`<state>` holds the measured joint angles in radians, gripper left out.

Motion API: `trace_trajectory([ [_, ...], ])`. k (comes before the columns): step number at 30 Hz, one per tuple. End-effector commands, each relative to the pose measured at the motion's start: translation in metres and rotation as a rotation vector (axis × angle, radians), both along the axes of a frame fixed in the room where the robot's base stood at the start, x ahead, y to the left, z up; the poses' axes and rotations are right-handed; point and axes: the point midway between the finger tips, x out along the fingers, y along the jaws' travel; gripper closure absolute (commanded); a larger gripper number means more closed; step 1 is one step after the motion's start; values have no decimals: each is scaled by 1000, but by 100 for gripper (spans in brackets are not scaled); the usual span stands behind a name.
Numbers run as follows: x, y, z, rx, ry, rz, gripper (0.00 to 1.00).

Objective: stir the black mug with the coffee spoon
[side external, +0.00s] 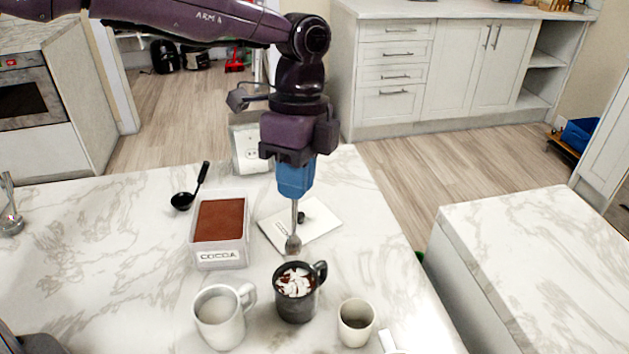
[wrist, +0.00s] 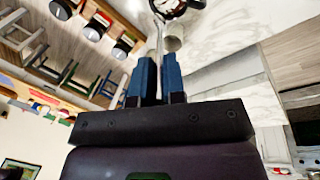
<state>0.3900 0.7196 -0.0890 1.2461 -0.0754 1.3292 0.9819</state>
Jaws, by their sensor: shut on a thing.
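My gripper (side external: 295,192), with blue fingers, points straight down and is shut on the handle of the metal coffee spoon (side external: 294,243). The spoon hangs bowl down, above and slightly behind the black mug in the side external view, clear of its rim. The black mug (side external: 297,306) stands upright on the marble counter, its handle to the upper right. White pieces lie over dark brown contents inside it. In the wrist view, the spoon (wrist: 159,42) extends from between the blue fingers (wrist: 156,62) toward the black mug (wrist: 168,10), which is cut off by the top edge.
A white mug (side external: 220,322) stands close left of the black mug, and a small cream cup (side external: 356,325) stands right. A cocoa box (side external: 219,260), a black ladle (side external: 190,192) and a white card (side external: 318,234) lie behind. The right counter edge is near the cream cup.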

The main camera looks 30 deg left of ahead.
Motion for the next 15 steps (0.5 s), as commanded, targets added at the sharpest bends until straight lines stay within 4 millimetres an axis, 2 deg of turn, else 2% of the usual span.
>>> trace_trajectory([
  [15,12,3,-36,0,1,1,100],
])
